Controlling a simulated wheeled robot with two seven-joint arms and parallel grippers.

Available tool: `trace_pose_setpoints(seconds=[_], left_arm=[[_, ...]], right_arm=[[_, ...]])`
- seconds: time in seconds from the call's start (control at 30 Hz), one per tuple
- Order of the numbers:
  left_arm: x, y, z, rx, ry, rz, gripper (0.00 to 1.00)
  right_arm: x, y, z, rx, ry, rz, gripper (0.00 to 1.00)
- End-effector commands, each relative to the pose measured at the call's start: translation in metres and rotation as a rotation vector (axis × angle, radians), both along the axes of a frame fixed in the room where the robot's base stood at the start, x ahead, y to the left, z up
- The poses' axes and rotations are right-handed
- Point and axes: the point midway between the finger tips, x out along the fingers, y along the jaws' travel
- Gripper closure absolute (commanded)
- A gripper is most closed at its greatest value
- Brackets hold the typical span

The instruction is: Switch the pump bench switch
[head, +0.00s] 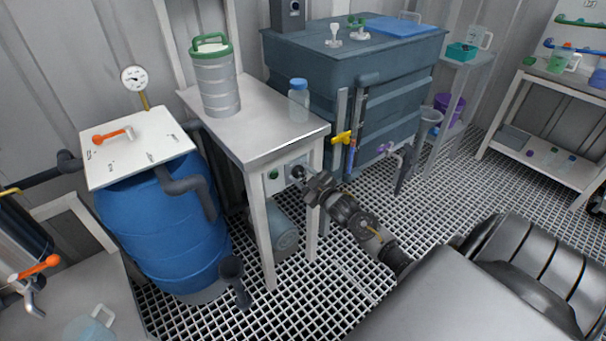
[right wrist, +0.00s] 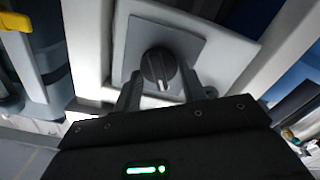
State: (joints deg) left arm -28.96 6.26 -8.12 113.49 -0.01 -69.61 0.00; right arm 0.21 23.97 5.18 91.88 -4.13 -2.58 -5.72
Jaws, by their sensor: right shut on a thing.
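The pump bench switch is a dark rotary knob (right wrist: 158,68) on a grey square plate (right wrist: 190,42), seen in the right wrist view. In the head view its panel (head: 284,180) is on the side of the white bench (head: 255,118), below the top. My right gripper (head: 303,176) reaches up to this panel from the lower right and largely covers the knob there. In the right wrist view its fingers stand on either side of the knob, and it is shut on it. A pale pointer mark on the knob points down in that picture. My left gripper is not in view.
A green round button (head: 273,174) is on the panel beside the switch. A green-lidded canister (head: 215,85) and a blue-capped bottle (head: 299,102) stand on the bench. A blue barrel (head: 165,235) is at left, a dark tank (head: 300,65) behind. Grated floor (head: 330,280) lies in front.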

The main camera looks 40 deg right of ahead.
Motion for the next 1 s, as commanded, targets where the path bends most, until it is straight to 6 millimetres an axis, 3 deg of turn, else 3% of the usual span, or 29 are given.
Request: trace_pose_setpoints(seconds=[0.5, 0.53, 0.67, 1.0], left_arm=[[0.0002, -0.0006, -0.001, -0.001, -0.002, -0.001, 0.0], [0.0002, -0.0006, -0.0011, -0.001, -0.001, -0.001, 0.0], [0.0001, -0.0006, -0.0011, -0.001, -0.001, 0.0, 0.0], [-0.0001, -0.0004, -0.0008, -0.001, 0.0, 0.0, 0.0]], right_arm=[[0.0, -0.0001, 0.0003, -0.02, 0.0, 0.0, 0.81], [0.0, -0.0001, 0.0003, -0.02, 0.0, 0.0, 0.56], [0.0, -0.0001, 0.0003, -0.02, 0.0, 0.0, 0.39], [-0.0034, 0.0001, -0.0004, -0.019, 0.001, 0.0, 0.37]])
